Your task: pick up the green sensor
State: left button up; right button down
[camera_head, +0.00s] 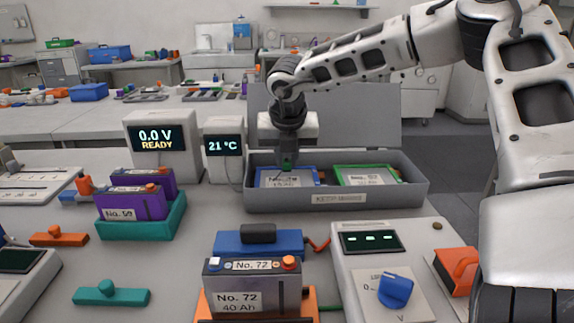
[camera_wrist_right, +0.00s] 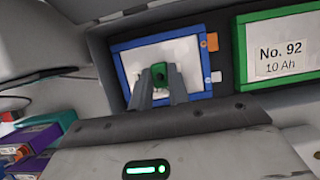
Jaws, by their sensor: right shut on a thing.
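The green sensor (camera_wrist_right: 159,75) is a small green piece with a dark spot, between the fingertips of my right gripper (camera_wrist_right: 160,84). In the head view, the sensor (camera_head: 288,159) shows as a green bit under my right gripper (camera_head: 287,162). The gripper is shut on it, pointing down over the blue-framed battery (camera_head: 262,176) in the grey open case (camera_head: 390,200). The fingers hide part of the sensor. I cannot tell whether it touches the battery below. My left gripper is not in view.
A green-framed battery (camera_head: 366,170) lies beside the blue-framed one in the case, whose lid (camera_head: 365,115) stands open behind. A temperature display (camera_head: 224,146) stands close at left. The battery No. 72 (camera_head: 250,291) and a knob panel (camera_head: 350,268) are in front.

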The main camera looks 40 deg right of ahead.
pick_arm(q)
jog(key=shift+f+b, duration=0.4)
jog(key=shift+b, duration=0.85)
pick_arm(e)
jog(key=s+a+r, duration=0.8)
jog(key=a+r, duration=0.3)
jog(key=shift+a, duration=0.3)
